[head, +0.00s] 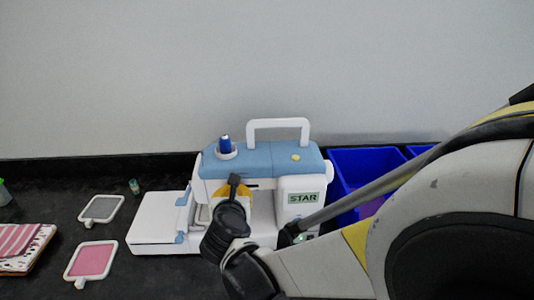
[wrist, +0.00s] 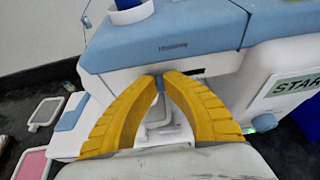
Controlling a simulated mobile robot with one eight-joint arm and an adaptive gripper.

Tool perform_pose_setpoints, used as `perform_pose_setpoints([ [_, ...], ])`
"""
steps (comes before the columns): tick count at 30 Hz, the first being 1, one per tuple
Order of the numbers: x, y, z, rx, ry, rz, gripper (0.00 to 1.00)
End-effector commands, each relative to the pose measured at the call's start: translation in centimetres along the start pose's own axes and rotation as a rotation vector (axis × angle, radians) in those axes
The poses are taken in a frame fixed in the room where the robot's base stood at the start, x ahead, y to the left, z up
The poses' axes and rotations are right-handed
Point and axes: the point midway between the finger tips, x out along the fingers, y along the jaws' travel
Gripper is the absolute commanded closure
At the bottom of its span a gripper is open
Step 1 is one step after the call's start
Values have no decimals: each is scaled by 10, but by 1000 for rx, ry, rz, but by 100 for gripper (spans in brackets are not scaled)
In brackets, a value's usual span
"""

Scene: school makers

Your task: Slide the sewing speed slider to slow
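The white and blue sewing machine (head: 262,160) stands on the dark counter in the middle of the head view. It fills the upper part of the wrist view (wrist: 190,30). My gripper (head: 233,180) is at the machine's front, below its blue top. A dark slot (wrist: 186,73) runs right from the fingertips. The fingers hide the slot's left part. No slow marking is readable.
Blue bins (head: 350,163) stand right of the machine. Framed pads, one grey (head: 101,208) and one pink (head: 91,260), lie to its left. A small spool (head: 134,187) and fabric pieces (head: 20,240) also lie left. A handle (head: 278,123) rises on top.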

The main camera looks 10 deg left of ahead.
Motion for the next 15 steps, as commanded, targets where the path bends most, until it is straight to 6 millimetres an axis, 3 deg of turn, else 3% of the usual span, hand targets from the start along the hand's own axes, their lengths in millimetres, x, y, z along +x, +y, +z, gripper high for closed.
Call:
perform_pose_setpoints([
  [3,0,2,1,0,-2,6,100],
  [6,0,3,1,0,-2,7,68],
  [15,-1,1,1,0,-2,4,68],
])
